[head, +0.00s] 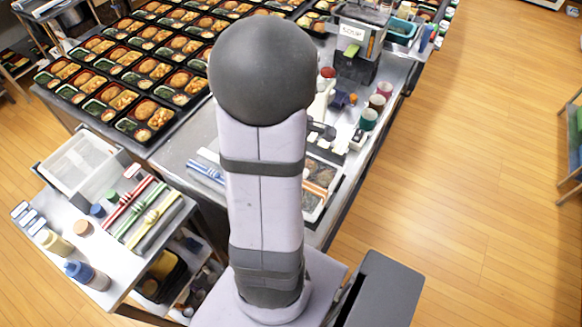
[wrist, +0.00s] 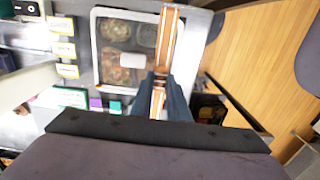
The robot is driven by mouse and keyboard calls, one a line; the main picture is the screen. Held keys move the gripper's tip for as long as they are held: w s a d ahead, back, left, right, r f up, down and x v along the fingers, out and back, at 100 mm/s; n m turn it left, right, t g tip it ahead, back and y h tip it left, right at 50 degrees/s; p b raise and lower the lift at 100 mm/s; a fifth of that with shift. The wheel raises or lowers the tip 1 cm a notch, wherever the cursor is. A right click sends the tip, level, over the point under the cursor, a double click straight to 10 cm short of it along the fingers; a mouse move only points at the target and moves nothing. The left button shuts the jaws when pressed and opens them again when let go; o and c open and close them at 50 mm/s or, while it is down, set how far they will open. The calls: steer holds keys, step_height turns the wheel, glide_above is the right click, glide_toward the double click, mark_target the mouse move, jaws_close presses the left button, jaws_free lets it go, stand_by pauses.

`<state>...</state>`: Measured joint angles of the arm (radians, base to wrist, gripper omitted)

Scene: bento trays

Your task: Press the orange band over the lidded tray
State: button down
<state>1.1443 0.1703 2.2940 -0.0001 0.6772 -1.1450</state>
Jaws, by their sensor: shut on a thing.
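The lidded tray (wrist: 97,60) has a pale rim and a clear lid over brown food, with a white label on top. It lies flat on the grey counter. The orange band (wrist: 167,30), striped orange and white, runs lengthwise along the tray's right side in the wrist view. My gripper (wrist: 166,77) is shut on the band, its dark fingers on either side of it. I cannot tell whether the band touches the lid. In the head view my arm hides the gripper and part of the tray (head: 334,203); the orange band (head: 316,188) shows just right of the arm.
Blue bands (head: 206,172) lie on the counter left of my arm. Several cups (head: 369,118) and a soup box (head: 356,50) stand beyond the tray. A side cart (head: 160,245) holds red, green and yellow bands. Rows of filled bento trays (head: 120,60) fill the far left.

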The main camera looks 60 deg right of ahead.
steer(key=shift+f+b, duration=1.2)
steer(key=shift+f, duration=0.7)
steer(key=shift+f+b, duration=1)
steer(key=shift+f, duration=1.05)
stand_by(1.0)
steer(key=c, duration=1.1)
jaws_free()
steer(key=shift+r, duration=0.1)
steer(key=shift+d, duration=0.1)
steer(key=shift+r, duration=0.15)
